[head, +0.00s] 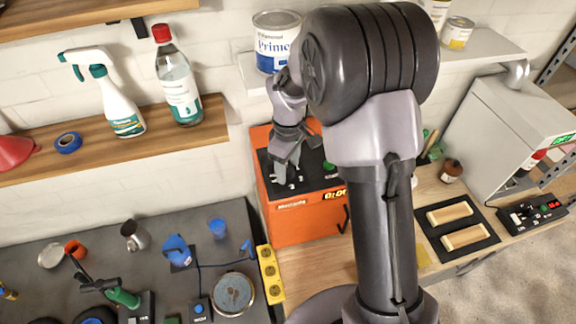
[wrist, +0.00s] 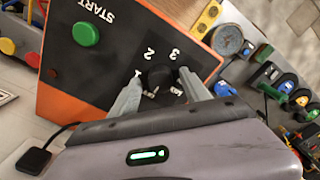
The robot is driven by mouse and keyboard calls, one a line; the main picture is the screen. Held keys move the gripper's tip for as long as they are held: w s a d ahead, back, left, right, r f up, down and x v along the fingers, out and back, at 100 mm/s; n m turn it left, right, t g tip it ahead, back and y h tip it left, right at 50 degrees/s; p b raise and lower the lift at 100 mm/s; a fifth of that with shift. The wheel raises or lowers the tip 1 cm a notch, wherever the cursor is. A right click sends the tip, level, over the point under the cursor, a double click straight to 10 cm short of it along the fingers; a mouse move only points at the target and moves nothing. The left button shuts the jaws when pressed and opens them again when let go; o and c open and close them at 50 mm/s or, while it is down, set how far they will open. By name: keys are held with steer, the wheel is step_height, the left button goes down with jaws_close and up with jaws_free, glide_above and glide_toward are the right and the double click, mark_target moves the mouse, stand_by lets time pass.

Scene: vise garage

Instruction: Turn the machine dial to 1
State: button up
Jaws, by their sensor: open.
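The orange machine (head: 306,222) stands on the wooden bench in the head view, with a dark sloped top panel. In the wrist view its panel (wrist: 112,52) carries a green START button (wrist: 86,34) and a black dial (wrist: 158,77) with the numbers 1, 2 and 3 around it. My gripper (wrist: 158,84) is open, with one finger on each side of the dial. I cannot tell whether the fingers touch it, nor which number the dial points to. In the head view my gripper (head: 284,175) is over the left part of the panel and hides the dial.
A yellow power strip (head: 269,275) lies left of the machine, beside a dark mat with cups and tools. A shelf with a spray bottle (head: 110,95) and a clear bottle (head: 178,80) is at upper left. A paint can (head: 274,42) stands on the shelf above the machine.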

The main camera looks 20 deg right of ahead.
steer(key=shift+s, duration=0.1)
jaws_close()
steer(key=shift+m, duration=0.4)
steer(key=m+b, duration=0.2)
steer(key=m, duration=0.2)
steer(key=shift+m+b, duration=0.4)
steer(key=m+b, duration=0.2)
steer(key=m, duration=0.4)
steer(key=shift+r, duration=0.1)
jaws_free()
